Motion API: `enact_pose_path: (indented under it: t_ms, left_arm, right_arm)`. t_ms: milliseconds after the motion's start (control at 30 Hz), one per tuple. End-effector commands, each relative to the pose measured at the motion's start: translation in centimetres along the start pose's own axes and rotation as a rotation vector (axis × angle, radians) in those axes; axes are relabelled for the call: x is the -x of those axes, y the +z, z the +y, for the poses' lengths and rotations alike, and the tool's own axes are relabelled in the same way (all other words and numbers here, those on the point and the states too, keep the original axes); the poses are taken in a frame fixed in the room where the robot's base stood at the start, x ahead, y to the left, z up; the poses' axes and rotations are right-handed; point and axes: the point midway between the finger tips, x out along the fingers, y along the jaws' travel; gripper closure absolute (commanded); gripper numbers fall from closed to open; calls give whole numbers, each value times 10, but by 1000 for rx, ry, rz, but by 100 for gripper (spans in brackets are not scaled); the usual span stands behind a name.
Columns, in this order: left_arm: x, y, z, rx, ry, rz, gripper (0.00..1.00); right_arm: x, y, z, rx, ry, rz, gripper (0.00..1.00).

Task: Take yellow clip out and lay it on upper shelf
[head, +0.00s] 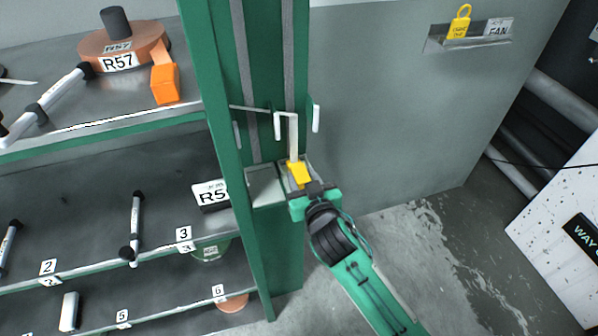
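The yellow clip (299,174) is at the lower end of a pale strip (292,135) that hangs in front of the green post, above a small metal box. My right gripper (306,188) comes in from the lower right, with its tips right at the clip's lower end. Its fingers are partly hidden, and I cannot tell whether they are closed on the clip. The upper shelf (140,117) is at the upper left and holds a brown R57 roll (122,45) with an orange clip (165,84). My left gripper is not in view.
The green post (225,120) stands between my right gripper and the shelves. White hooks (315,118) stick out near the strip. Lower shelves hold rods and numbered labels. A yellow padlock (460,22) sits on a wall ledge. The upper shelf's front right part is bare.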

Motion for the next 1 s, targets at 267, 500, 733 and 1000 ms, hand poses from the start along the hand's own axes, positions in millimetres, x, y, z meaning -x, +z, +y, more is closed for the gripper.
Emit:
enact_pose_path:
  t_ms: [267, 500, 733, 1000]
  left_arm:
    - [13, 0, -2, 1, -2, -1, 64]
    - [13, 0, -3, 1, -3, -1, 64]
    - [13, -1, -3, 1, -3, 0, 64]
    - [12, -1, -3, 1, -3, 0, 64]
  right_arm:
    - [-32, -2, -1, 0, -1, 1, 62]
    - [-35, -1, -1, -1, -1, 0, 62]
    - [-35, -1, -1, -1, -1, 0, 91]
    - [-34, -1, -1, -1, -1, 1, 91]
